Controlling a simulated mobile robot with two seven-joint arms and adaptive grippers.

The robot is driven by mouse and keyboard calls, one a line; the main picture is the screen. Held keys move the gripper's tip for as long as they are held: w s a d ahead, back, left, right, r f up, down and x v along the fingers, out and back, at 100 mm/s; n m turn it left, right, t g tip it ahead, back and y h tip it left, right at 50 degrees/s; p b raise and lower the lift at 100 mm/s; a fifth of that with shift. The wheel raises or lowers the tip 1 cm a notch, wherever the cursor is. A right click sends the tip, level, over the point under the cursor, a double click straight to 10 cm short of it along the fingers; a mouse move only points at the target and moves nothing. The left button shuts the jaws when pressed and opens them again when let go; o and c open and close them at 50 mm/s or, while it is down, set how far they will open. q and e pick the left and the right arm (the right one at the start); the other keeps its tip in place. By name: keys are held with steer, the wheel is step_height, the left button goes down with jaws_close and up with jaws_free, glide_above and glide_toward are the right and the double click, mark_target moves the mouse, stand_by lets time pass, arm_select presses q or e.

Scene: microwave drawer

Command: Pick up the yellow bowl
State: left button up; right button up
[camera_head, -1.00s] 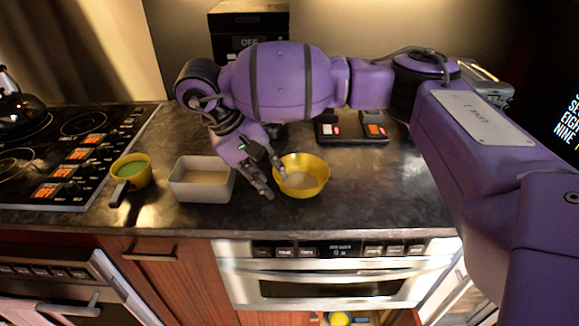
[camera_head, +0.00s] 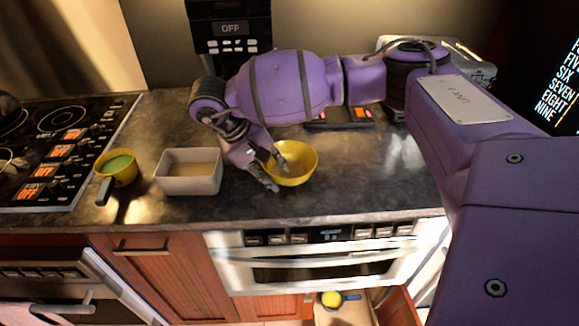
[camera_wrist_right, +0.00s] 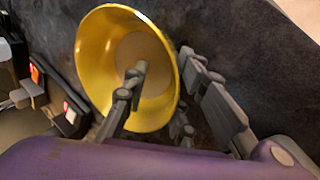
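The yellow bowl (camera_head: 300,172) stands upright on the dark counter (camera_head: 380,200), right of a rectangular pale dish. My right gripper (camera_head: 277,174) is at the bowl's left edge, fingers spread and pointing down. One finger reaches over the inside of the bowl and the other is outside the rim. In the right wrist view the bowl (camera_wrist_right: 100,65) fills the upper middle, with its rim between the fingers of the gripper (camera_wrist_right: 165,70). I cannot tell whether a finger touches it. My left gripper is not in view.
The pale dish (camera_head: 188,172) and a small yellow pan with green contents (camera_head: 117,168) stand to the left, beside the stovetop (camera_head: 62,140). A black appliance (camera_head: 230,28) is behind. An open drawer (camera_head: 352,316) below the counter holds a yellow item (camera_head: 332,299).

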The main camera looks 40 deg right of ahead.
jaws_close()
